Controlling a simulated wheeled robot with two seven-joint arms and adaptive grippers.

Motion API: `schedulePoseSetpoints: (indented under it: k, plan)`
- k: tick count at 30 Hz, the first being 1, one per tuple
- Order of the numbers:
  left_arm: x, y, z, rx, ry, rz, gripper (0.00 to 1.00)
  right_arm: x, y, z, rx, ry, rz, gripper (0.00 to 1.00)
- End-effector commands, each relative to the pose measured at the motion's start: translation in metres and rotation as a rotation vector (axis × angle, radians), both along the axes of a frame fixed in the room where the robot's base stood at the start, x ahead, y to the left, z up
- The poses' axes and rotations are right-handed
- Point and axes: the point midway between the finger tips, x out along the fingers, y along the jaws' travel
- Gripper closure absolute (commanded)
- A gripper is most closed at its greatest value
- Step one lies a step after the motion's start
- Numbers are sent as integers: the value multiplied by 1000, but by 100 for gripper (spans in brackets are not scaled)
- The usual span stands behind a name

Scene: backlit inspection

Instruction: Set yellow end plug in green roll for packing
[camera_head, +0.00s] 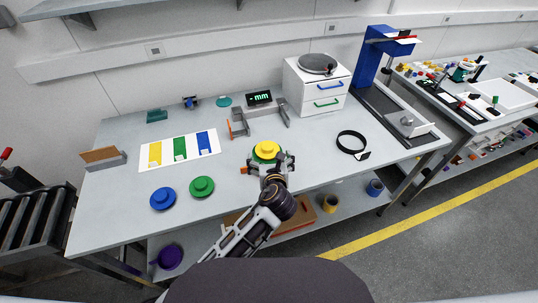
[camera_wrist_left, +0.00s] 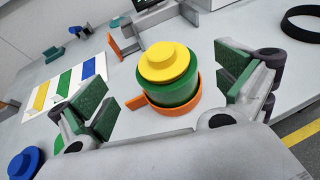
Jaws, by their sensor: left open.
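The yellow end plug (camera_head: 266,148) sits on top of the green roll (camera_wrist_left: 173,97), its flange level against the roll's upper end; how deep it goes inside is hidden. The plug also shows in the left wrist view (camera_wrist_left: 165,63). The green roll stands upright in an orange holder (camera_wrist_left: 180,123) with a handle-like tab at its left. My left gripper (camera_head: 271,163) is open at the near side of the roll. In the left wrist view its green-padded fingers are spread to the left and right of the roll, apart from it. My right gripper is not in view.
A blue plug (camera_head: 163,198) and a green plug (camera_head: 202,187) lie left on the table (camera_head: 120,222). Behind them is a white card (camera_head: 162,143) with yellow, green and blue patches. A grey fixture (camera_head: 270,113) stands behind the roll. A black ring (camera_head: 351,142) lies right.

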Motion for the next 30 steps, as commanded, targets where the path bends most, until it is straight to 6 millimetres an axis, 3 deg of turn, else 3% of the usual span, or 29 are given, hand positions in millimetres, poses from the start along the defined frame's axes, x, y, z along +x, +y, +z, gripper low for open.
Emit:
schedulePoseSetpoints:
  k: [8, 30]
  plan:
    - [-14, -1, 5, 0, 1, 0, 0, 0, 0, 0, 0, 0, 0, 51]
    - [-14, -1, 6, 0, 1, -1, 0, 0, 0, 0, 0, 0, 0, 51]
